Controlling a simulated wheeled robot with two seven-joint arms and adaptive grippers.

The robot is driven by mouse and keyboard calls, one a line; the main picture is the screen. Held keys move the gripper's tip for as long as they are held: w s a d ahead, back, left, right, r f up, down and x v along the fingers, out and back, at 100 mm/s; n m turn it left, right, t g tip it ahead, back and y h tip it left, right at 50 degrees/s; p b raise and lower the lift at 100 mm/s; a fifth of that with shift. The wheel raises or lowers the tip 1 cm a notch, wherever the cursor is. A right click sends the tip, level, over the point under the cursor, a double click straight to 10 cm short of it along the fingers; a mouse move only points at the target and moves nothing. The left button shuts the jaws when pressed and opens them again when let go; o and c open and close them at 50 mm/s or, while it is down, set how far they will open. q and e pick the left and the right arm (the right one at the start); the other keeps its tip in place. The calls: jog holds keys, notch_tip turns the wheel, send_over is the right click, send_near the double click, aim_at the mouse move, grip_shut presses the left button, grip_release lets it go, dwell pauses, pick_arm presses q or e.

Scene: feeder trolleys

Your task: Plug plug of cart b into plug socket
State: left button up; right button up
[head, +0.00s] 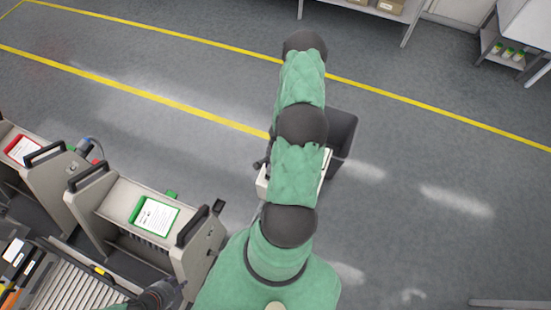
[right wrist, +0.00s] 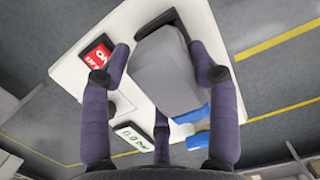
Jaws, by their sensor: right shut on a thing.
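In the right wrist view, the purple fingers of my right gripper (right wrist: 160,62) are shut around a grey block with a black end, which I take to be the plug of cart b (right wrist: 165,85). It is over a white box (right wrist: 75,72) with a red ON/OFF sign. Blue parts (right wrist: 198,140) show beside a finger; I cannot tell whether they belong to the plug or the plug socket. Contact with the socket is not clear. In the head view my right arm hides the right gripper. My left gripper (head: 160,292) is low, partly cut off; its jaws are unclear.
The white box (head: 263,185) stands beyond my right forearm, with a dark grey bin (head: 343,130) behind. Beige feeder trolleys (head: 120,195) with black handles and red and green label frames fill the lower left. Grey floor with yellow lines is free to the right.

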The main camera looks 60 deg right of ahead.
jog(key=shift+f+b, duration=0.3)
jog(key=shift+f, duration=0.15)
jog(key=o, duration=1.7)
jog(key=shift+r, duration=0.15)
jog(key=shift+d+r, duration=0.3)
jog(key=shift+r, duration=1.65)
jog(key=shift+d+r, duration=0.25)
jog(key=shift+r, duration=1.65)
jog(key=shift+d+r, duration=0.3)
jog(key=shift+r, duration=1.65)
